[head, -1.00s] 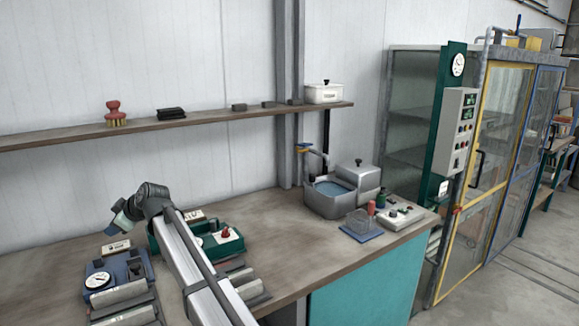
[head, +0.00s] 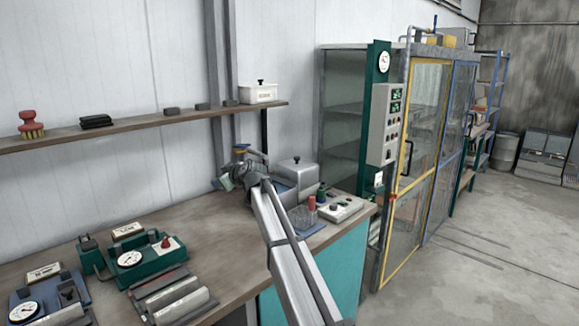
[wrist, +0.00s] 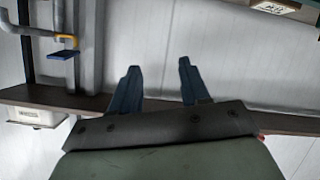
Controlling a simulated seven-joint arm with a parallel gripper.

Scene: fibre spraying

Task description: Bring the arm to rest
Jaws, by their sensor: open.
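My gripper (wrist: 158,72) shows in the wrist view as two dark blue fingers, set apart with nothing between them. Beyond them are the pale wall and the brown shelf. In the head view the end of my arm (head: 245,172) is above the back of the workbench (head: 175,228), in front of the grey sink unit, and hides part of it. The fingers are too small to make out clearly there.
A grey sink unit (head: 298,171), a red bottle (head: 312,203) and a white control box (head: 342,209) stand near the bench's right end. Green (head: 146,257) and blue (head: 45,295) gauge devices are at left. A wall shelf (head: 150,122) runs above.

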